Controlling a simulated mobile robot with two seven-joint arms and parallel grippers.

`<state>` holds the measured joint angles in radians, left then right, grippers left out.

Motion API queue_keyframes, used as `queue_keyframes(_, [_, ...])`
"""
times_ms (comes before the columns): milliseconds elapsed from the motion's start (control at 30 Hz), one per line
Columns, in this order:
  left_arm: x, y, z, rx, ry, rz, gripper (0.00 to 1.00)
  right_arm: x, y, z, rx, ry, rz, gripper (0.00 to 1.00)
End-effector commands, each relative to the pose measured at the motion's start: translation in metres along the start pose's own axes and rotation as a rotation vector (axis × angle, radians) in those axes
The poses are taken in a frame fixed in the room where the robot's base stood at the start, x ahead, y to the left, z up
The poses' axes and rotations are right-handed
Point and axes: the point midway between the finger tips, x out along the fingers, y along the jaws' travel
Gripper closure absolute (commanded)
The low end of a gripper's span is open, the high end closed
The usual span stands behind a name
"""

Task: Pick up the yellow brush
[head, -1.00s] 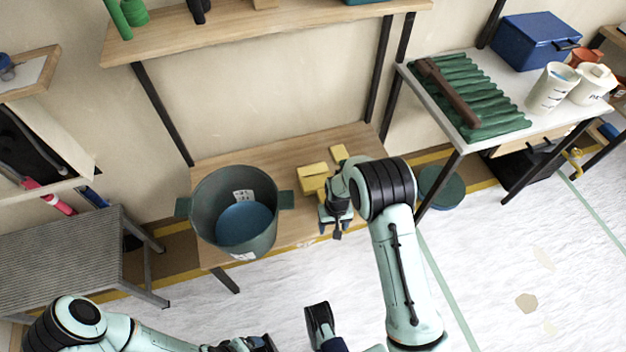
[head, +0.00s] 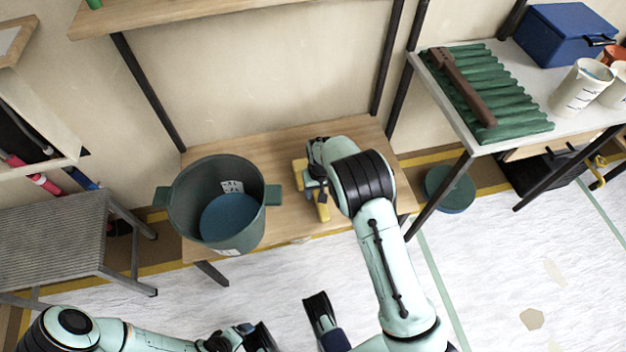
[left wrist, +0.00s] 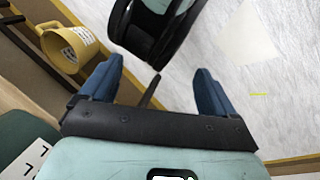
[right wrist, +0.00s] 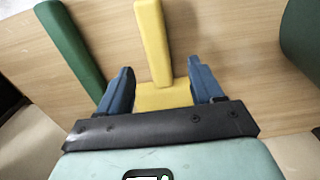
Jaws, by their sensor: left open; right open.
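The yellow brush (head: 298,173) lies on the low wooden table and is partly hidden by my right gripper in the head view. In the right wrist view its long handle (right wrist: 152,42) points away from me and its wider block (right wrist: 164,97) lies between the fingers. My right gripper (right wrist: 160,68) is open around the brush; I cannot tell whether the fingers touch it. My left gripper (left wrist: 157,80) is open and empty, low at the bottom of the head view.
A dark green bucket (head: 180,205) stands on the table (head: 285,235) left of the brush. A green bar (right wrist: 70,45) lies beside the brush in the right wrist view. A yellow mug-like container (left wrist: 62,48) shows in the left wrist view.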

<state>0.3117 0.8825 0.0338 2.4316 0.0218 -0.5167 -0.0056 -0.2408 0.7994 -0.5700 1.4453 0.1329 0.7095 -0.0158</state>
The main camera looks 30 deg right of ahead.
Motion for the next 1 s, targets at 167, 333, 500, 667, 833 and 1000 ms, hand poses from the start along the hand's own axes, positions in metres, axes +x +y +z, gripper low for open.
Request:
queue_keyframes(167, [0.004, -0.001, -0.006, -0.002, 0.017, -0.001, 0.11, 0.015, 0.000, 0.000, 0.001, 0.000, -0.001, 0.34])
queue_keyframes(333, [0.008, -0.003, -0.012, -0.003, 0.033, -0.002, 0.11, 0.027, 0.002, 0.001, 0.000, -0.001, 0.000, 0.34])
queue_keyframes(500, [0.017, -0.007, -0.025, -0.006, 0.069, -0.004, 0.11, 0.054, 0.004, 0.003, 0.000, -0.002, 0.001, 0.34])
queue_keyframes(667, [0.020, -0.008, -0.032, -0.007, 0.091, -0.005, 0.11, 0.067, 0.004, 0.002, 0.000, 0.000, -0.001, 0.34])
queue_keyframes(833, [0.019, -0.008, -0.032, -0.007, 0.091, -0.005, 0.11, 0.066, 0.004, 0.002, 0.000, 0.002, -0.001, 0.34])
queue_keyframes(1000, [0.019, -0.007, -0.032, -0.007, 0.089, -0.005, 0.11, 0.066, 0.004, 0.002, 0.000, 0.001, -0.001, 0.86])
